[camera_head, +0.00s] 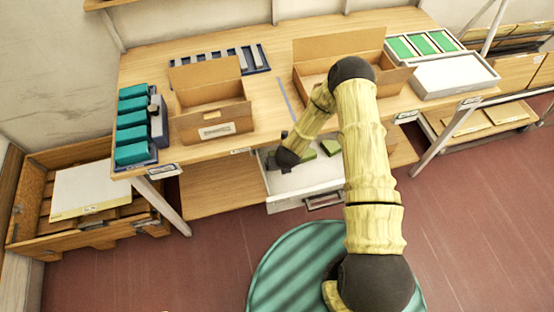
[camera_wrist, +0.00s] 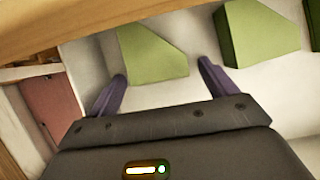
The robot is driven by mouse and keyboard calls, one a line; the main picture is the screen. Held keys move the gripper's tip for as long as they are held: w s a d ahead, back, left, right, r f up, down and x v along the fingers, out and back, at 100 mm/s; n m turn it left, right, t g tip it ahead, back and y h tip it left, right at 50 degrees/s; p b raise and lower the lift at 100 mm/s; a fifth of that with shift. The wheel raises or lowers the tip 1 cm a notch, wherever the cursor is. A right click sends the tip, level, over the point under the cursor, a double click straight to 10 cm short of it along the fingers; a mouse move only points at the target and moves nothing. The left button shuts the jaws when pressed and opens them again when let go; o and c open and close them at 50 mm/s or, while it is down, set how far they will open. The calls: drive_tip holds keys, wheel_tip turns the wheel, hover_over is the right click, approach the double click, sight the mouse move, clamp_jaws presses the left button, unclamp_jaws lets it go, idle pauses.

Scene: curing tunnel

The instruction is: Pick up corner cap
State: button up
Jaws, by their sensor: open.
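Green angular blocks that look like the corner caps lie in an open white drawer (camera_head: 318,184) under the table's front edge. In the wrist view one green cap (camera_wrist: 150,53) lies just ahead of my gripper (camera_wrist: 158,72), roughly between the lines of its two purple fingers. The fingers are spread apart with nothing held between them. A second green cap (camera_wrist: 258,36) lies to the right, and part of another (camera_wrist: 315,18) shows at the right edge. In the head view my arm hides part of the drawer, but a green cap (camera_head: 331,147) shows there.
The wooden table edge (camera_wrist: 110,22) runs close above the drawer in the wrist view. Cardboard boxes (camera_head: 218,118), a rack of teal pieces (camera_head: 152,158) and a white tray (camera_head: 455,77) stand on the table. A wooden crate (camera_head: 28,190) is on the floor at left.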

idle(0.4)
drive_tip(key=c, duration=1.1)
drive_tip(key=shift+o, duration=0.2)
drive_tip(key=shift+r, duration=0.1)
drive_tip(key=shift+r+b, duration=0.5)
drive_tip(key=shift+b, duration=0.1)
drive_tip(key=s, duration=0.1)
drive_tip(key=s+b, duration=0.1)
drive_tip(key=s+d, duration=0.1)
drive_tip(key=s, duration=0.1)
drive_tip(key=shift+d+f+b, duration=0.1)
drive_tip(key=shift+f+b, duration=0.15)
drive_tip(key=shift+b, duration=0.15)
wheel_tip(320, 180, up, 14)
drive_tip(key=shift+r+b, duration=0.15)
drive_tip(key=shift+b, duration=0.15)
drive_tip(key=shift+w, duration=0.1)
